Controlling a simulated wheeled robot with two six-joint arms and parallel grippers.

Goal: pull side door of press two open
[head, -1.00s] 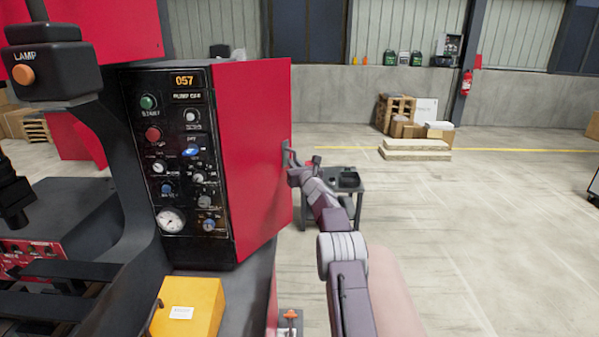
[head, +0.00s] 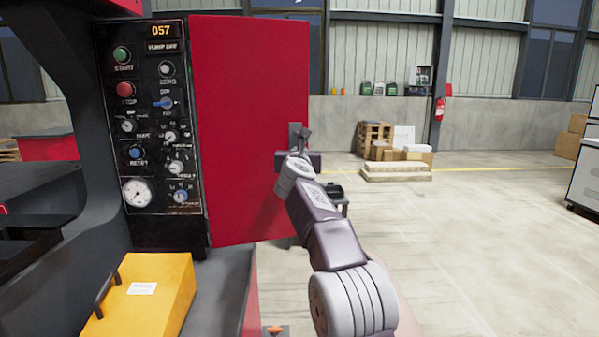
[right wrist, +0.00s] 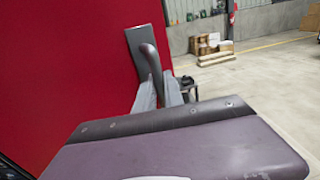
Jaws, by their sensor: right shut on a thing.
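The side door (head: 245,120) of the press is a flat red panel just right of the black control panel (head: 165,130). It faces me broadly and stands out at an angle from the press side. Its grey handle sits near the door's far right edge, and in the right wrist view the handle (right wrist: 148,52) stands on a grey plate. My right gripper (head: 298,145) is shut on the handle; its fingers (right wrist: 160,88) also show in the right wrist view. The space behind the door is hidden. My left gripper is not in view.
A yellow box (head: 150,300) with a black handle sits low at the front left. A small dark cart (head: 337,192) stands behind my right arm. Boxes and pallets (head: 395,160) lie by the back wall. The floor to the right (head: 480,240) is open.

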